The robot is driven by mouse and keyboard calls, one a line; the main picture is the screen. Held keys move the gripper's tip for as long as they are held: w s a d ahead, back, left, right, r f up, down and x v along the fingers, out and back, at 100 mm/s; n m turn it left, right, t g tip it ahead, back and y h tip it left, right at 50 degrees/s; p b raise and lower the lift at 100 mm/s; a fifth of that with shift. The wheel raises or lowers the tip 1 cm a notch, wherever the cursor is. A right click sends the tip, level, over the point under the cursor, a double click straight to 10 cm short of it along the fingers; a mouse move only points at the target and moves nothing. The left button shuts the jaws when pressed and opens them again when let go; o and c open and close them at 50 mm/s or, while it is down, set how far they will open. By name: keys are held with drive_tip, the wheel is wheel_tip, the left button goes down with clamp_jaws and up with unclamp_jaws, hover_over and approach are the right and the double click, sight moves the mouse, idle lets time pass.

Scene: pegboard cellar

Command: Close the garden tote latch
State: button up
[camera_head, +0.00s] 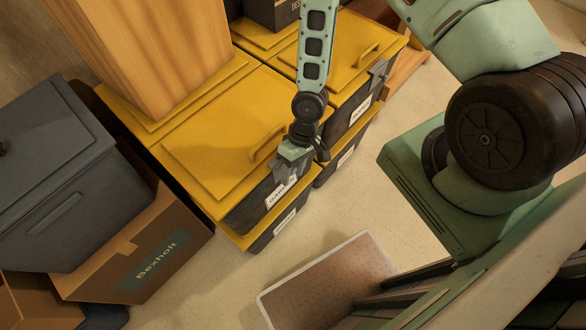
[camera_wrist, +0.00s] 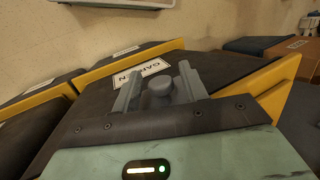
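The garden tote has a yellow lid (camera_head: 222,135) and a dark body, and it rests on another yellow-lidded tote. Its label (camera_head: 279,192) shows on the front, partly covered by my gripper (camera_head: 287,172). In the wrist view the white garden label (camera_wrist: 143,73) lies just beyond my fingertips. My gripper (camera_wrist: 160,74) is open, with one finger on each side of a rounded grey piece, seemingly the latch (camera_wrist: 160,93). I cannot tell whether the fingers touch it. In the head view my gripper hides the latch, so whether it is fastened is unclear.
A second yellow-lidded tote (camera_head: 345,55) stands right beside it. A grey bin (camera_head: 50,170) and a Bexholt cardboard box (camera_head: 150,250) are at left. A mat (camera_head: 325,285) lies on the floor in front.

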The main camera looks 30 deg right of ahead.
drive_tip(key=v, duration=1.7)
drive_tip(key=shift+r+p, duration=0.2)
drive_tip(key=shift+p, duration=0.25)
drive_tip(key=s+a+r+n+t+h, duration=0.1)
drive_tip(key=s+a+r, duration=0.4)
drive_tip(key=r, duration=0.6)
drive_tip(key=s+a+r+n+t+h, duration=0.1)
drive_tip(key=s+a+r+n+h, duration=0.1)
drive_tip(key=s+a+r, duration=0.4)
wheel_tip(320, 180, up, 5)
drive_tip(key=shift+s+a+n, duration=0.25)
drive_tip(key=shift+s+n, duration=0.45)
drive_tip(key=shift+s, duration=0.3)
